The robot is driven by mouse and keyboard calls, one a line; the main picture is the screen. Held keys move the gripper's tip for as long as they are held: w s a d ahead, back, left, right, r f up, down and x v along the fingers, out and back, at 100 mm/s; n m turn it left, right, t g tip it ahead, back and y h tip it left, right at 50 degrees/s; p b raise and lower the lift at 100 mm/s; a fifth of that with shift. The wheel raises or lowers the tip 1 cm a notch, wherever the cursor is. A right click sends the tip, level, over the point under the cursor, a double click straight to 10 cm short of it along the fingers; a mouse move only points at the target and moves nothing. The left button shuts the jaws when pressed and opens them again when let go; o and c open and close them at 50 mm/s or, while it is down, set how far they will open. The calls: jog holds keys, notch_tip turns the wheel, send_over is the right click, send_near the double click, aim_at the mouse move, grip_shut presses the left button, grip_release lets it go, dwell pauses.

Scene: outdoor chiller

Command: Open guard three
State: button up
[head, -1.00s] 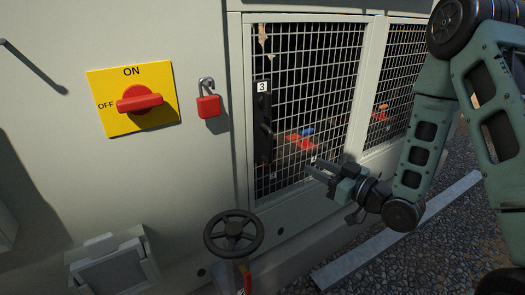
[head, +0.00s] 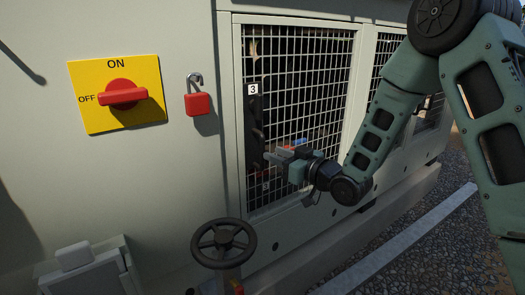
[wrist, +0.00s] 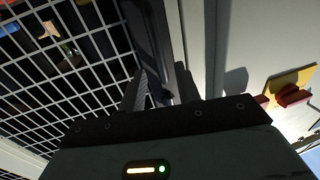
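Guard three is a wire mesh door (head: 318,95) in a pale frame, marked with a "3" label (head: 252,89). It looks closed. A long dark upright handle (head: 255,118) runs down its left side, below the label. My gripper (head: 272,156) is in front of the lower part of this handle, and hides some of it. In the wrist view my gripper (wrist: 160,88) has its two fingers apart, with the dark handle (wrist: 150,40) running up between and beyond them. I cannot tell whether the fingers touch the handle.
A red padlock (head: 198,103) hangs beside the door frame. A black handwheel (head: 223,243) stands below. Another mesh door (head: 432,108) is to the right, partly behind my arm.

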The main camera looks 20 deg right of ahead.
aim_at(264, 150)
jog(key=x, duration=0.6)
jog(key=shift+c, duration=0.3)
grip_shut()
